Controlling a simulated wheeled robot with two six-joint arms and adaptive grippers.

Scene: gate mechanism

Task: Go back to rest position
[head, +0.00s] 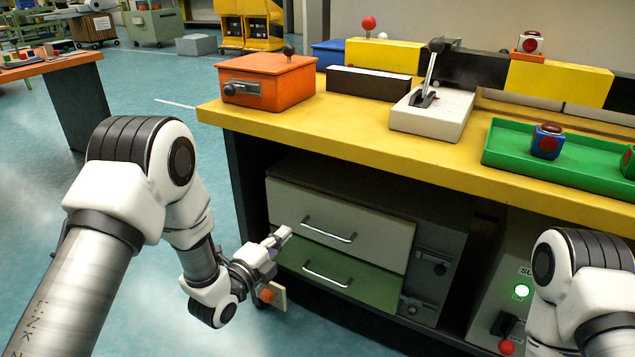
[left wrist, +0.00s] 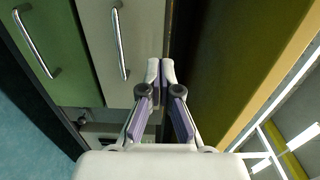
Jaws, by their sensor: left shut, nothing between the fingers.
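My left gripper (head: 285,235) hangs in front of the workbench, below the yellow tabletop, beside the drawer cabinet. In the left wrist view its fingers (left wrist: 160,70) are together and hold nothing. The fingertips are near the left end of the upper grey drawer (head: 340,225), apart from its handle as far as I can tell. The green drawer (head: 340,275) below appears closed, and so does the grey one. My right arm enters at the lower right of the head view; its gripper is outside the picture.
The yellow workbench (head: 360,138) carries an orange box (head: 268,82), a lever on a white base (head: 432,112) and a green tray (head: 510,155) with a blue cube (head: 546,141). A panel with a green light (head: 521,291) stands under the bench at right. The floor at left is clear.

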